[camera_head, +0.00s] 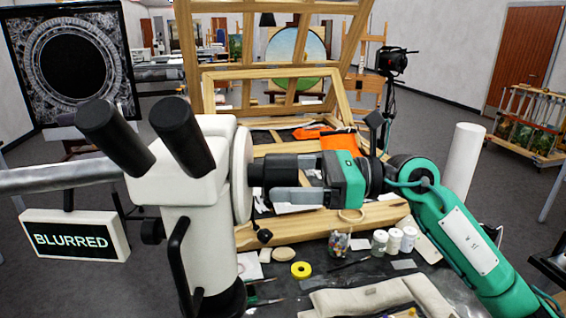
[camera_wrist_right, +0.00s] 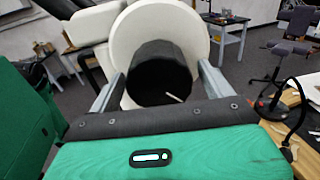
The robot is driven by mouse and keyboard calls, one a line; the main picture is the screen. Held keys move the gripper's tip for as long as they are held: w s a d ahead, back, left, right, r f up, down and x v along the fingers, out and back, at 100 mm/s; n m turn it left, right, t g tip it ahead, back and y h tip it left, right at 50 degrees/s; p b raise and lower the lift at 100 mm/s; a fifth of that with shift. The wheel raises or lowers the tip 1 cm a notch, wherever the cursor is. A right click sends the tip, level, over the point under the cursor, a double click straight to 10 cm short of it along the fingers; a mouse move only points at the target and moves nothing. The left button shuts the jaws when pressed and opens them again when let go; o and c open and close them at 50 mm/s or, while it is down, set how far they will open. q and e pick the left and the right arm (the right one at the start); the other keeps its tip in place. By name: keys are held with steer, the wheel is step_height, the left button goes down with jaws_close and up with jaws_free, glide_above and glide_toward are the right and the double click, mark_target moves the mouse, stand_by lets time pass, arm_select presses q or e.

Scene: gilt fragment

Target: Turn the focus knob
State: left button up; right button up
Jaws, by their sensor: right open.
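The white stereo microscope (camera_head: 190,190) with two black eyepieces stands at left-centre in the head view. Its focus knob (camera_wrist_right: 160,72) is a black cylinder with a small white mark, set on a round white disc (camera_wrist_right: 157,20). In the head view the disc (camera_head: 242,175) is seen edge-on. My right gripper (camera_head: 272,182) reaches in from the right with its fingers at the knob. In the right wrist view the knob lies between the two open grey fingers (camera_wrist_right: 162,85), one on each side; contact cannot be told. A sign (camera_head: 75,236) reads BLURRED. My left gripper is not in view.
A screen (camera_head: 72,62) at upper left shows a dark ring. Below my right arm, the table holds white jars (camera_head: 394,240), yellow tape (camera_head: 301,270), a glass of small coloured items (camera_head: 339,244) and a cloth roll (camera_head: 365,298). A wooden frame (camera_head: 275,85) stands behind.

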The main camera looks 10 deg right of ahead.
steer(key=shift+w+a, duration=0.1)
steer(key=shift+a, duration=0.45)
steer(key=c, duration=1)
steer(key=shift+m, duration=0.3)
steer(key=shift+m+p, duration=0.45)
steer(key=shift+m, duration=0.45)
steer(key=shift+m+p, duration=0.65)
steer(key=shift+m, duration=1.05)
